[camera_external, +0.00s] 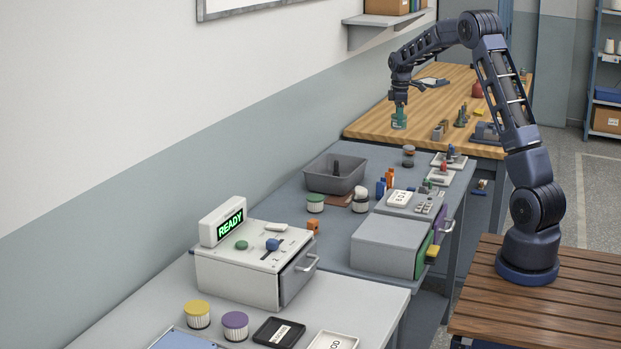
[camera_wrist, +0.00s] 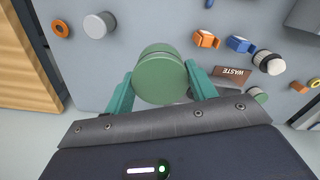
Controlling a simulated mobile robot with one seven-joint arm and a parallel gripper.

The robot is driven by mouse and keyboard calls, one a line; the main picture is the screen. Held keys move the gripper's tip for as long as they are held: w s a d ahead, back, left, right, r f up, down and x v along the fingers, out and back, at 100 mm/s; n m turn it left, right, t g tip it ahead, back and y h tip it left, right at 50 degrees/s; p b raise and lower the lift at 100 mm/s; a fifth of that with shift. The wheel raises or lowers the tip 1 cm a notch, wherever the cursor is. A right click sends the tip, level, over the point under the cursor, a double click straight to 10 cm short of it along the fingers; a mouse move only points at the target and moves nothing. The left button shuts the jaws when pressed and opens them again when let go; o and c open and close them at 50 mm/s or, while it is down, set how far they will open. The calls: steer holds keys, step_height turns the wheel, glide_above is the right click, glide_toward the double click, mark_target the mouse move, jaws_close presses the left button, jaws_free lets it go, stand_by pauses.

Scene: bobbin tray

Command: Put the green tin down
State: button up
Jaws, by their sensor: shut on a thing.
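The green tin (camera_wrist: 160,78) is a round tin with a flat lid, held between the two teal fingers of my gripper (camera_wrist: 158,88) in the wrist view. The fingers press on its left and right sides. In the external view my gripper (camera_external: 399,107) points down with the tin (camera_external: 399,122) at its tips. The wrist view shows the grey bench (camera_wrist: 150,20) below the tin, so the tin appears raised above it. The gap is hard to judge. The tin's underside is hidden.
On the grey bench are a grey bin (camera_external: 322,178), a brown WASTE plate (camera_wrist: 233,76), an orange block (camera_wrist: 207,40), a blue block (camera_wrist: 240,44) and a grey cylinder (camera_wrist: 97,26). The wooden bench (camera_external: 365,123) lies beyond. Bare grey surface shows around the cylinder.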

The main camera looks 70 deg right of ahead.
steer(key=shift+s+d+f, duration=0.15)
steer(key=shift+s+f, duration=0.05)
steer(key=shift+f, duration=0.1)
step_height(320, 180, down, 19)
steer(key=shift+f, duration=0.2)
steer(key=shift+f, duration=0.1)
stand_by(0.3)
steer(key=o, duration=1)
steer(key=shift+o, duration=0.2)
